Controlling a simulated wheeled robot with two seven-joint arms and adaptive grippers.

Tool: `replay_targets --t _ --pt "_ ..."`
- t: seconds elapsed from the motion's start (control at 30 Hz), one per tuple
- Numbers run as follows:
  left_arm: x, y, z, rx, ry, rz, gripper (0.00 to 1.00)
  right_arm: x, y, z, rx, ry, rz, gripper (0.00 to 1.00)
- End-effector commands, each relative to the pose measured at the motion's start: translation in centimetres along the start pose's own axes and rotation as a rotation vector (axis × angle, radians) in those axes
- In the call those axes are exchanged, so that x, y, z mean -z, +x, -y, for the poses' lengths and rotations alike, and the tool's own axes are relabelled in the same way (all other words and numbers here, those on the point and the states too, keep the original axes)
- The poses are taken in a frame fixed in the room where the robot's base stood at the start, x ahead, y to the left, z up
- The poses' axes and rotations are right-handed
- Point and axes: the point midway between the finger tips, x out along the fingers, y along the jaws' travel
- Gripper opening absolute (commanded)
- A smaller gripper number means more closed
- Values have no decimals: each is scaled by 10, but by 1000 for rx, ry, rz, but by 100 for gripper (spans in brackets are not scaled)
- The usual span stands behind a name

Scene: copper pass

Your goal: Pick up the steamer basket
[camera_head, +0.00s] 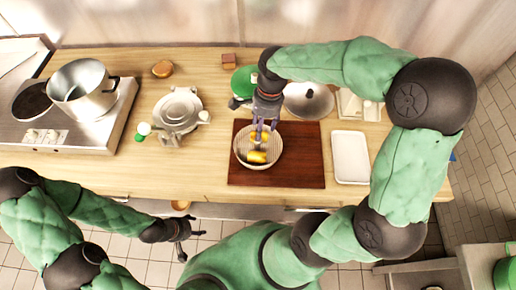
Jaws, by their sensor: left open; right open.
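The steamer basket (242,155) is a round, pale, shallow basket on the dark red-brown board (305,155). Yellow pieces (257,157) lie in it. My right gripper (259,140) points down over the basket, its open fingers in front of the basket's upper right part. I cannot tell whether the fingers touch the basket or the yellow pieces. My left gripper (192,242) is open and empty, in front of the counter's near edge and well away from the basket.
A pot (82,88) stands on the stove at the left. A metal device (178,112) sits left of the board. A white tray (350,157) lies to the right, and a metal lid (308,100) behind.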

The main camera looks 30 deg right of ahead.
Motion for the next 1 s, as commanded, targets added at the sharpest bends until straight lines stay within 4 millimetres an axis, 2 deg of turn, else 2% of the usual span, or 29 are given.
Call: replay_targets --t 0.27,0.43,0.57,0.87,0.9,1.0 --pt "0 5 2 0 0 0 62 -4 20 -2 -2 0 1 53" --pt "0 12 4 0 0 0 62 -13 44 -4 -3 1 2 53" --pt "0 14 5 0 0 0 62 -12 58 -4 -3 2 1 53" --pt "0 14 5 0 0 0 62 -12 62 -4 0 2 0 53" --pt "0 14 5 0 0 0 62 -12 62 -4 0 2 0 50" --pt "0 14 5 0 0 0 62 -12 62 -4 0 2 0 22"
